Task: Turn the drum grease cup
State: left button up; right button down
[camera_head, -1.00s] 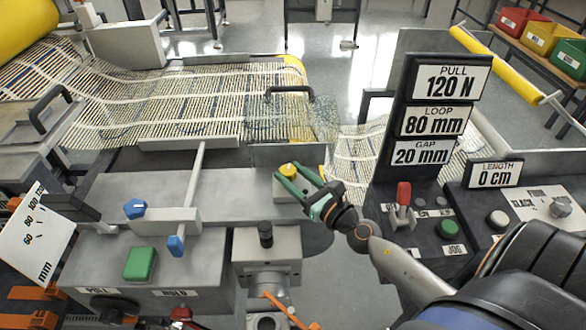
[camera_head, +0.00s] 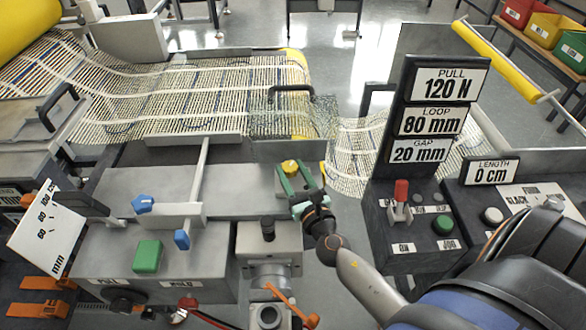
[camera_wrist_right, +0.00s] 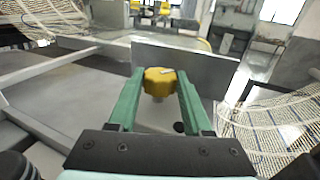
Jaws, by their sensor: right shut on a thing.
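The drum grease cup is a yellow knurled knob (camera_head: 290,166) on a grey block at the right end of the machine's bed. My right gripper (camera_head: 294,172) is shut on it, with one green finger on each side. In the right wrist view the yellow cup (camera_wrist_right: 160,82) sits between the green fingertips (camera_wrist_right: 160,86), with a small pale mark on its top. My left gripper is not in view.
A display post (camera_head: 433,115) with a red-handled lever (camera_head: 401,190) stands right of my right gripper. A grey block with a black knob (camera_head: 268,228) stands in front. Mesh (camera_head: 200,90) runs behind. A blue-knobbed lever (camera_head: 181,239) and green button (camera_head: 147,256) lie left.

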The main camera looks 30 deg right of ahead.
jog(key=shift+a+m+g+h, duration=0.15)
jog(key=shift+m+g+h, duration=0.25)
jog(key=shift+m+h, duration=0.7)
jog(key=shift+h, duration=0.5)
jog(key=shift+c, duration=1.6)
grip_release()
jog(key=b+v, duration=0.1)
jog(key=v, duration=0.5)
jog(key=shift+s, duration=0.15)
jog(key=shift+s+a, duration=0.3)
jog(key=shift+s, duration=0.2)
jog(key=shift+s, duration=0.1)
